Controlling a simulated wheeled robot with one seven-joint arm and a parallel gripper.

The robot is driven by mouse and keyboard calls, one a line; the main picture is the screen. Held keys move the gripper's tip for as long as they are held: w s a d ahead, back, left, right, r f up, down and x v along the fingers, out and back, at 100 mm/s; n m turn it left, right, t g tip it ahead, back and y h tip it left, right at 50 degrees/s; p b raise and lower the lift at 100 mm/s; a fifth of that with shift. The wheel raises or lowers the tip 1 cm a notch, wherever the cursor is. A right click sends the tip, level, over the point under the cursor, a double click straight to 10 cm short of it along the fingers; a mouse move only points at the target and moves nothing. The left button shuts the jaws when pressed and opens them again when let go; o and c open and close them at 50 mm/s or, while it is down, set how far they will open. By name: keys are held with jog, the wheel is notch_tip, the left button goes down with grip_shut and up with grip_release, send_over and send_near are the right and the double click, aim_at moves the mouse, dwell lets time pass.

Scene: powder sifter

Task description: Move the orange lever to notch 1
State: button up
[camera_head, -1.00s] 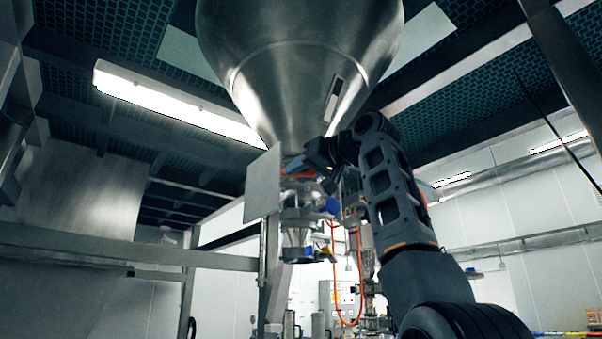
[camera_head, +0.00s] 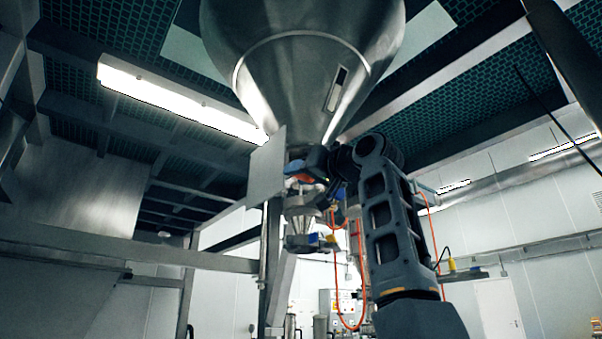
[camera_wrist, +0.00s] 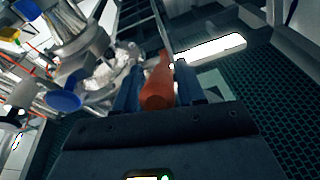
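The orange lever (camera_wrist: 158,88) lies between the two fingers of my gripper (camera_wrist: 159,90) in the wrist view and fills the gap between them. The fingers look closed on its sides, though the contact itself is hard to see. In the head view a small orange part of the lever (camera_head: 299,178) shows just under the hopper. My gripper (camera_head: 314,164) reaches it there from the right. The lever's notches cannot be made out in either view.
The steel hopper (camera_head: 300,65) hangs above my gripper. A flat metal plate (camera_head: 266,172) stands just left of the lever. Below is the valve assembly (camera_head: 302,212). A blue round part (camera_wrist: 66,101) shows left of my fingers. An orange hose (camera_head: 338,290) hangs below.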

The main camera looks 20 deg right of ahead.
jog(key=shift+o, duration=1.1)
jog(key=b+v, duration=0.2)
jog(key=v, duration=0.5)
jog(key=shift+s+b, duration=0.3)
jog(key=shift+s, duration=0.1)
jog(key=shift+d+f, duration=0.1)
jog(key=shift+f, duration=0.05)
jog(key=shift+c, duration=0.5)
